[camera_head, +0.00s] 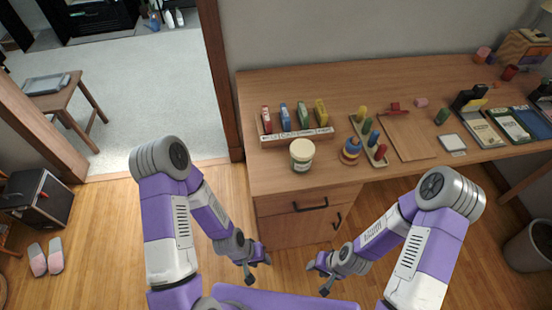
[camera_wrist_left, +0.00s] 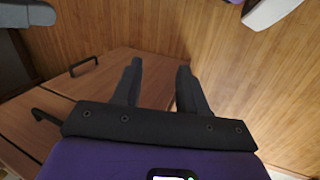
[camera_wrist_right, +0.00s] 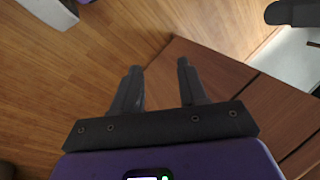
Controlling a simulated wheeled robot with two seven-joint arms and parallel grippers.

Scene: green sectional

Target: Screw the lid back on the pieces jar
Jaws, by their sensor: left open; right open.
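The pieces jar (camera_head: 301,160) is a small white jar with a pale cream lid (camera_head: 302,148) on its top. It stands upright near the front edge of the desk, in front of the wooden rack. I cannot tell whether the lid is screwed tight. My left gripper (camera_head: 256,272) is open and empty, low in front of the desk; its fingers also show in the left wrist view (camera_wrist_left: 160,80). My right gripper (camera_head: 318,279) is open and empty, low and to the right; its fingers show in the right wrist view (camera_wrist_right: 157,80). Neither touches the jar.
The desk (camera_head: 225,190) carries a rack (camera_head: 296,135) with several coloured pieces, a peg board (camera_head: 368,140), a stacking toy (camera_head: 351,150), a wooden board (camera_head: 408,138) and books (camera_head: 482,128). A drawer handle (camera_head: 311,205) sticks out below the desktop. A bin (camera_head: 530,246) stands at right.

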